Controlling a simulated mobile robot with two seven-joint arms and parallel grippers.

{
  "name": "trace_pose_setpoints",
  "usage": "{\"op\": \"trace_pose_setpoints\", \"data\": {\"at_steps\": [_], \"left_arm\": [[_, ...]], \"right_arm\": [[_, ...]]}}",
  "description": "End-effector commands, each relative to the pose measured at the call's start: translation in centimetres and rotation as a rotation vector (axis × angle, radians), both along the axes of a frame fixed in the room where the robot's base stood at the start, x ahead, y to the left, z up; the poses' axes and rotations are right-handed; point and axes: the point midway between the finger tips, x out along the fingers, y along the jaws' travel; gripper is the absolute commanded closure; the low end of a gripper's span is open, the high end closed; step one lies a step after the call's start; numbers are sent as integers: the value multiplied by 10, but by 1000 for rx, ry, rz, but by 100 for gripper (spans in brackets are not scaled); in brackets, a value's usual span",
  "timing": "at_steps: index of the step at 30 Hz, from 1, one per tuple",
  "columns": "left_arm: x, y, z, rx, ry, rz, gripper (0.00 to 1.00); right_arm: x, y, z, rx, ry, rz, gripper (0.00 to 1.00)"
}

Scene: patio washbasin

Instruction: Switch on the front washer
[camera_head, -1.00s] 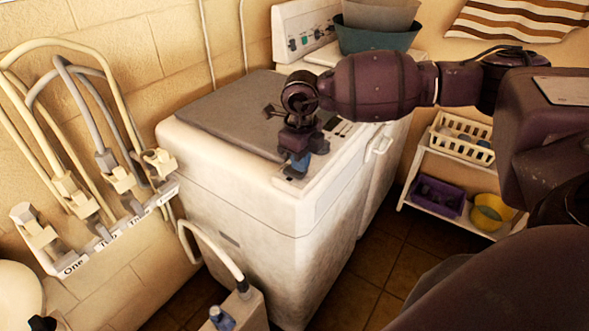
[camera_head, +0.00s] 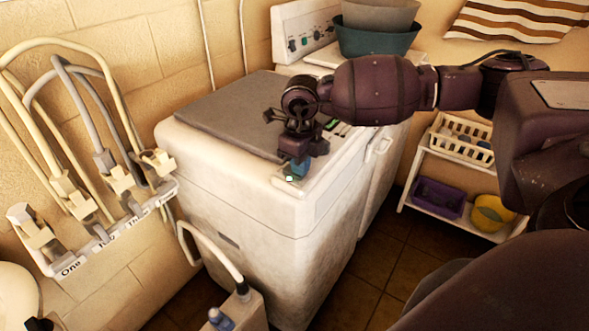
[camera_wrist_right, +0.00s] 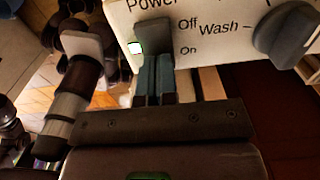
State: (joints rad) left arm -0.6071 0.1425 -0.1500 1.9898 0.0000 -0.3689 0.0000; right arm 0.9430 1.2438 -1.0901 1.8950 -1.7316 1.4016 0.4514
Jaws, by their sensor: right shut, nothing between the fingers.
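The front washer (camera_head: 245,200) is a white machine with a grey lid (camera_head: 235,110). In the head view my right gripper (camera_head: 297,168) is at the front end of its control panel. My right gripper's blue fingertips (camera_wrist_right: 157,66) are shut and empty, right at the switch's lower end. They hide part of it, and I cannot tell whether they touch. My left gripper is not in view.
A second washer (camera_head: 300,45) with bowls (camera_head: 375,38) on it stands behind. Hoses hang over a labelled rack (camera_head: 110,235) at left. A wash knob (camera_wrist_right: 287,30) is right of the switch. A shelf (camera_head: 460,155) with baskets stands at right. Some floor is bare.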

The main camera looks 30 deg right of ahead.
Motion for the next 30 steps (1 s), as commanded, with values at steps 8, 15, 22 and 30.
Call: {"op": "trace_pose_setpoints", "data": {"at_steps": [8,15,22,30], "left_arm": [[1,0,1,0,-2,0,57],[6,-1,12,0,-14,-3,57],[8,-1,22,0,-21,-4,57],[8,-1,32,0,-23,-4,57]], "right_arm": [[-1,0,-1,0,2,0,100],[0,0,14,0,0,0,100],[0,0,30,0,0,0,100],[0,0,47,0,0,0,100]]}}
